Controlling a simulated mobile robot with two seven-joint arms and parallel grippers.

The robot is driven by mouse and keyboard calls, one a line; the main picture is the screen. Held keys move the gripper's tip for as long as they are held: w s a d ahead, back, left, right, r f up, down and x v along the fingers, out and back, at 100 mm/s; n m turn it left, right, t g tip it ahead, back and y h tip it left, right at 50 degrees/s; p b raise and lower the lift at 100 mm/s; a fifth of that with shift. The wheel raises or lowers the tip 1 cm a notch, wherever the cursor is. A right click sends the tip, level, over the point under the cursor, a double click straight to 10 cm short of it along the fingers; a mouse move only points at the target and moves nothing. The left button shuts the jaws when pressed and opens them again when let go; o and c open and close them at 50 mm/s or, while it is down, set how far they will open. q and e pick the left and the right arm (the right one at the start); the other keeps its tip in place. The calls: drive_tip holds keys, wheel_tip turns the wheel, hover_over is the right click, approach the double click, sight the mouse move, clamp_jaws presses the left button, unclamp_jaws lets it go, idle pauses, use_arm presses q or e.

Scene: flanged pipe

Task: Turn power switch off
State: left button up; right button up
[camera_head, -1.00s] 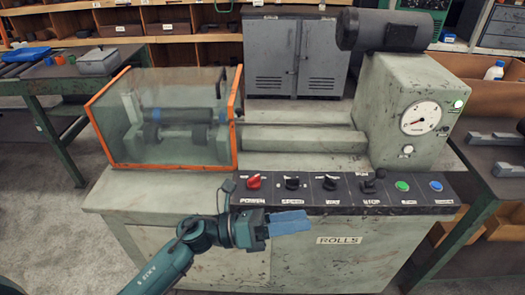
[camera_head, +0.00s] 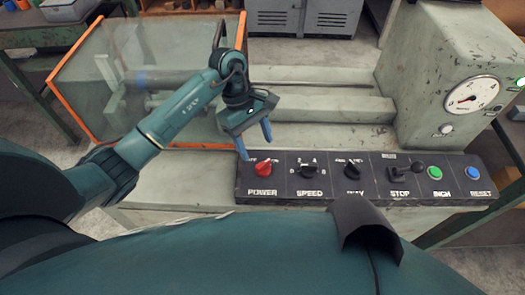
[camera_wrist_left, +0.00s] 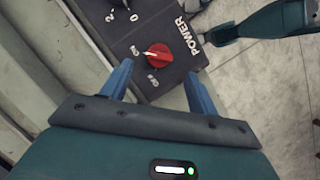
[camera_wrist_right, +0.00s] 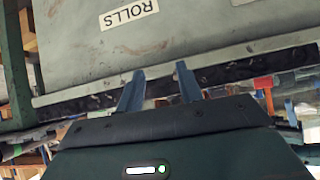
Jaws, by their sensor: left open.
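The red power knob (camera_head: 263,169) sits at the left end of the black control panel (camera_head: 330,190), above the word POWER. In the left wrist view the red knob (camera_wrist_left: 160,56) shows a white mark pointing toward ON; OFF is printed nearby. My left gripper (camera_head: 254,147) is open above and just behind the knob, fingers pointing down. In its wrist view the knob appears between and just beyond the fingertips (camera_wrist_left: 158,68); I see no contact. My right gripper (camera_wrist_right: 160,68) shows only in its own wrist view, open and empty, facing the machine front with the ROLLS label (camera_wrist_right: 128,14).
A clear guard with orange edges (camera_head: 245,35) stands behind my left arm. A gauge housing (camera_head: 440,80) rises at the right.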

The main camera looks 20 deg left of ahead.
sight(263, 164)
use_arm(q)
drive_tip(key=p+x, duration=0.1)
drive_tip(key=x, duration=0.4)
drive_tip(key=shift+s+d+f, duration=0.15)
drive_tip(key=shift+d+f, duration=0.05)
drive_tip(key=shift+f, duration=0.15)
drive_tip(key=shift+c, duration=0.3)
drive_tip(key=c, duration=0.9)
